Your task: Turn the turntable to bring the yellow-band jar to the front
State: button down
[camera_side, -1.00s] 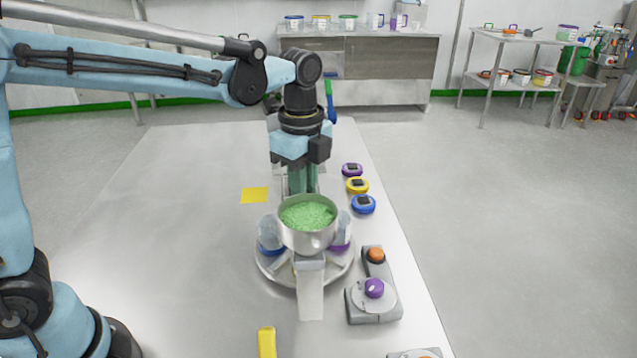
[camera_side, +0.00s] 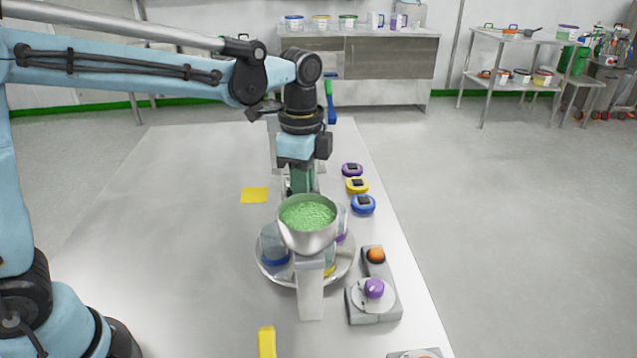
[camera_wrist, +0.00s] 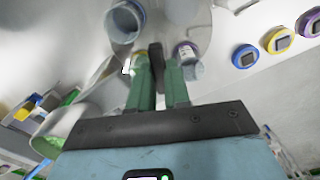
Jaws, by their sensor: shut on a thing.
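The round grey turntable (camera_side: 270,270) stands on the table under a metal bowl of green granules (camera_side: 308,215), which hides its middle. The blue-band jar (camera_side: 274,250) is at its left and the purple-band jar (camera_side: 341,228) at its back right. The yellow-band jar (camera_side: 330,268) shows only in part at the front right, beside the bowl's grey post (camera_side: 310,290). My gripper (camera_side: 303,182) points down behind the bowl, its tips hidden there. In the wrist view my gripper (camera_wrist: 158,75) is shut on a dark upright peg (camera_wrist: 155,55) between the blue-band and purple-band jars.
Purple (camera_side: 352,170), yellow (camera_side: 357,185) and blue (camera_side: 363,204) round pieces line the table's right side. A grey control box with an orange button and purple knob (camera_side: 374,288) is at the front right. A yellow square (camera_side: 255,195) lies left; the left table is clear.

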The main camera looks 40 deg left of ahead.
jog(key=shift+n, duration=6.7)
jog(key=c, duration=1.1)
grip_release()
notch_tip(320, 180, up, 12)
jog(key=shift+r, duration=0.1)
